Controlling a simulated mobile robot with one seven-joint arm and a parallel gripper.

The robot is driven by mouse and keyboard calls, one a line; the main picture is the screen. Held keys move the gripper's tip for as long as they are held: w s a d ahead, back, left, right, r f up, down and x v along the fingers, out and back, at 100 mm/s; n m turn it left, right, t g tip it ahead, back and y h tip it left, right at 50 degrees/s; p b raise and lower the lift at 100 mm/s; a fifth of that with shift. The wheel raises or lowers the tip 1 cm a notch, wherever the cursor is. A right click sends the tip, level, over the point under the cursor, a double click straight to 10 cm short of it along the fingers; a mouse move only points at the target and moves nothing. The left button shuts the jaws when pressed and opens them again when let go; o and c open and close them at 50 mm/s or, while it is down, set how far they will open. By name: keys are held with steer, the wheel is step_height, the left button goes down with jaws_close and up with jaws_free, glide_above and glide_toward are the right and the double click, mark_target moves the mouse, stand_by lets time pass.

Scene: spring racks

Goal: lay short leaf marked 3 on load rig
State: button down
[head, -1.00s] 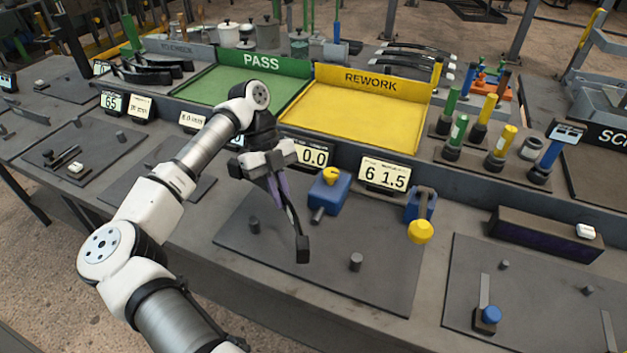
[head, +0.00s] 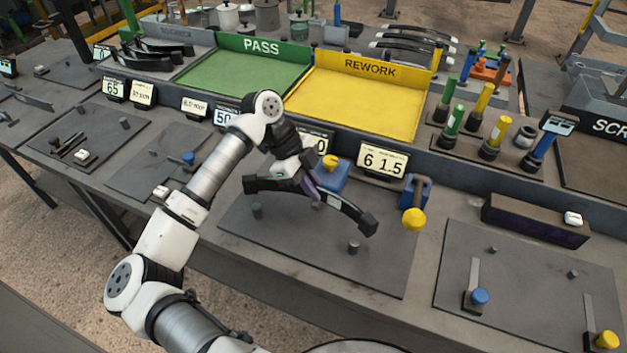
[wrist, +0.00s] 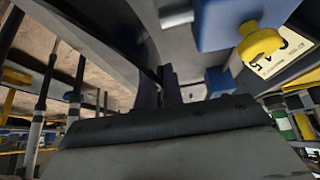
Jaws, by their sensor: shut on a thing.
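A dark, arched leaf (head: 350,210) with blocky ends is held in my gripper (head: 312,190), which is shut on it near its middle. It has a small pale label, too small to read. The leaf runs from upper left to lower right over a dark plate (head: 300,250), seemingly the load rig's. Two short posts stand on the plate, a left post (head: 257,210) and a right post (head: 353,247). The leaf's ends appear above the posts; I cannot tell if they touch. In the wrist view, the gripper fingers (wrist: 160,88) are dark and partly hidden.
A blue block (head: 333,180) with a yellow knob stands just behind the leaf, also in the wrist view (wrist: 225,25). Another blue fixture (head: 418,188) with a yellow knob is to the right. The yellow REWORK tray (head: 350,105) and green PASS tray (head: 245,78) lie behind.

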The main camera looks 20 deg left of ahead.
mark_target(308, 196)
steer(key=shift+f+b, duration=1.8)
steer(key=shift+f, duration=1.25)
steer(key=shift+s, duration=0.45)
steer(key=shift+f+b, duration=0.2)
steer(key=shift+b, duration=0.25)
steer(key=c, duration=1)
jaws_free()
steer(key=shift+o, duration=0.2)
step_height(308, 196, up, 8)
steer(key=p, duration=0.4)
stand_by(0.3)
